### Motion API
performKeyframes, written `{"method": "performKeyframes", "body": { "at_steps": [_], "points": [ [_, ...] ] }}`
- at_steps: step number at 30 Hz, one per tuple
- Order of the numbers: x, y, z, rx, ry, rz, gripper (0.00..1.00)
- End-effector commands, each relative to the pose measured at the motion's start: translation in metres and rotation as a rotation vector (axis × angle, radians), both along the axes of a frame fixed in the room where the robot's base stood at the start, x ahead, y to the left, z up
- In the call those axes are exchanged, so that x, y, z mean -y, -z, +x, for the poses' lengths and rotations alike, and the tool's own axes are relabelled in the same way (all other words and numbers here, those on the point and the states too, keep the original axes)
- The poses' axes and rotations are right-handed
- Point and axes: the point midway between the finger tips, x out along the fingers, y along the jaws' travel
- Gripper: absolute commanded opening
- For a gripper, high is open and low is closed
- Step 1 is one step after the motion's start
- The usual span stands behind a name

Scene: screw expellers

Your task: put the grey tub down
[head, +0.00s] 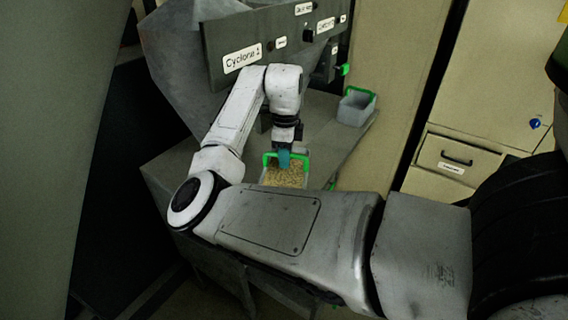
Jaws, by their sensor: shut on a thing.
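The grey tub (285,176) has a green rim and handle and is full of light tan grain or pellets. It shows in the middle of the head view, partly hidden below by my arm. My gripper (284,157) points down at the tub's far green edge and is shut on it. The tub is above or on the grey bench top (335,132); I cannot tell whether its base touches.
A second grey tub (354,107) with a green rim stands at the bench's back right. A panel labelled Cyclone 2 (242,57) rises behind. Beige cabinets with a drawer (458,155) stand to the right. Some bench top between the tubs is clear.

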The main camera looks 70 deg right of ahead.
Motion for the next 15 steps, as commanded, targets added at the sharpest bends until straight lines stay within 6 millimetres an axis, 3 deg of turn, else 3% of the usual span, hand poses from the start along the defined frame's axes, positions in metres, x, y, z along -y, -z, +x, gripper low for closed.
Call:
{"method": "performKeyframes", "body": {
  "at_steps": [7, 15],
  "points": [
    [0.0, 0.029, 0.003, -0.001, -0.001, 0.002, 0.0],
    [0.0, 0.034, 0.004, 0.0, -0.001, 0.0, 0.0]
  ]
}}
